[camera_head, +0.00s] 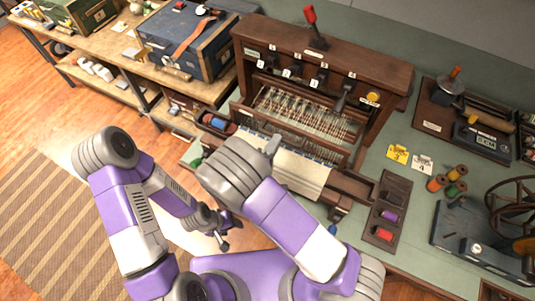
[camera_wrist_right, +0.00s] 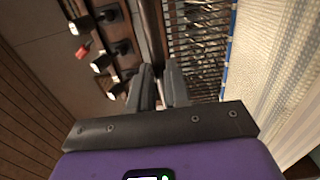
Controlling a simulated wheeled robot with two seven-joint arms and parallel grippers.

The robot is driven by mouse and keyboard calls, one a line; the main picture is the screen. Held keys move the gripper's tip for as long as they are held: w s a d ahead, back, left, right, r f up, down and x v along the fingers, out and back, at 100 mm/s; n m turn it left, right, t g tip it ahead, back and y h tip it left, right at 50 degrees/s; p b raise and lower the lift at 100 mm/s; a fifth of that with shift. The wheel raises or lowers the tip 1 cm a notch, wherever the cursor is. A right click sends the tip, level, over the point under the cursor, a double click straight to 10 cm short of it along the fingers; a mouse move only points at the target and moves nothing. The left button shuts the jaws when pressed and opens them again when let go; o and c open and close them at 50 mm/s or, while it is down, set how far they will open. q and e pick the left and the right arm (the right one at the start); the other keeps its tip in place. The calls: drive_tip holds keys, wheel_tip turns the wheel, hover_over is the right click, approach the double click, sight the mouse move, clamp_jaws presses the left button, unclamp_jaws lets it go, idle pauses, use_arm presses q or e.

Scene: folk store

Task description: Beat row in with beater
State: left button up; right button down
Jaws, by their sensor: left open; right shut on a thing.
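The wooden loom (camera_head: 392,72) stands on the bench, with several numbered levers along its upper front. Its beater is a dark wooden bar (camera_head: 312,148) across the front of the warp threads, behind the white cloth (camera_head: 300,172). My right gripper (camera_head: 273,146) is at this bar, its wrist hiding the bar's left part. In the right wrist view its two fingers (camera_wrist_right: 160,88) are shut on the beater bar (camera_wrist_right: 152,35), with the woven cloth (camera_wrist_right: 275,60) to the right. My left gripper (camera_head: 224,238) is open and empty, low in front of the bench, away from the loom.
A blue trunk (camera_head: 180,42) sits on the shelf bench at the upper left. Spools (camera_head: 455,180), yellow and white tags (camera_head: 398,154) and a wheel device (camera_head: 475,235) lie to the right. A small dark tray (camera_head: 383,208) with coloured spools is right of the cloth.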

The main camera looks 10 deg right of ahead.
drive_tip(key=shift+f, duration=0.1)
drive_tip(key=x, duration=1)
drive_tip(key=shift+w+d, duration=0.25)
drive_tip(key=shift+w, duration=0.1)
drive_tip(key=c, duration=0.7)
unclamp_jaws()
drive_tip(key=shift+p+v, duration=0.75)
drive_tip(key=shift+v, duration=3.3)
